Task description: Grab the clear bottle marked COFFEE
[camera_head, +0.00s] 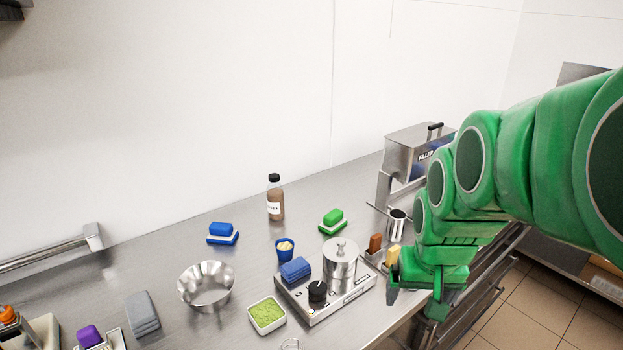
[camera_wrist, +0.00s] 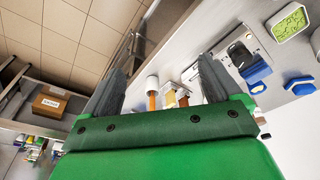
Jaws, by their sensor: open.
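A clear bottle (camera_head: 275,199) with brown contents, a black cap and a white label stands upright on the steel counter near the back wall in the head view. The label is too small to read surely. My gripper (camera_head: 418,291) is at the counter's right front edge, well to the right of the bottle and nearer the camera. In the wrist view my gripper (camera_wrist: 160,85) is open, with nothing between its fingers. I cannot make out the bottle in the wrist view.
A green brush (camera_head: 333,219) stands right of the bottle, and a blue brush (camera_head: 222,233) left. A steel machine (camera_head: 411,152) stands at back right.

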